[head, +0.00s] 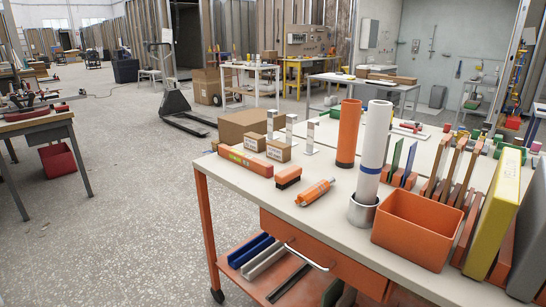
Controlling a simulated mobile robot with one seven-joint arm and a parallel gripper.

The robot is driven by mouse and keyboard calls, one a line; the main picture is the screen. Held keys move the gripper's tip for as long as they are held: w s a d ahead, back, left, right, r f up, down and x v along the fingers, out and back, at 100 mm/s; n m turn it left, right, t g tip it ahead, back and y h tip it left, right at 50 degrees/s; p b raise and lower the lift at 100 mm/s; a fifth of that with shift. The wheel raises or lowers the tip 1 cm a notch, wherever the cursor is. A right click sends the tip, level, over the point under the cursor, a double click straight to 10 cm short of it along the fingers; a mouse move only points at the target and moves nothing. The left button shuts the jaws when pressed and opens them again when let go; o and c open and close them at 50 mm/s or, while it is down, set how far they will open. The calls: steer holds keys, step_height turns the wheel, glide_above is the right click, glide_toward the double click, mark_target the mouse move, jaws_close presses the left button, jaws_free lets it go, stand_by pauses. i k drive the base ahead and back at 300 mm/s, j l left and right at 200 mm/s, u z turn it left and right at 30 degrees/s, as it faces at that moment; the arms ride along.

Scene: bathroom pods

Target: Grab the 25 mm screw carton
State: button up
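Two small brown cartons with white labels stand side by side on the near workbench (225,169), toward its far left part. One is the left small carton (254,143), the other the right small carton (279,151). Their label print is too small to read, so I cannot tell which is the 25 mm screw carton. A larger plain brown box (237,125) stands just behind them. My gripper is not in view.
Metal brackets (291,128) stand close behind the cartons. Tall tubes (347,133) and an orange bin (417,230) stand to the right. Floor left of the bench is open.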

mark_target(255, 142)
steer(key=i+u, duration=0.4)
steer(key=i+l+u, duration=0.15)
steer(key=i+u, duration=0.2)
steer(key=i+j+z, duration=0.35)
steer(key=i+j, duration=0.4)
steer(key=i+l+z, duration=0.15)
steer(key=i, duration=0.25)
steer(key=l, duration=0.1)
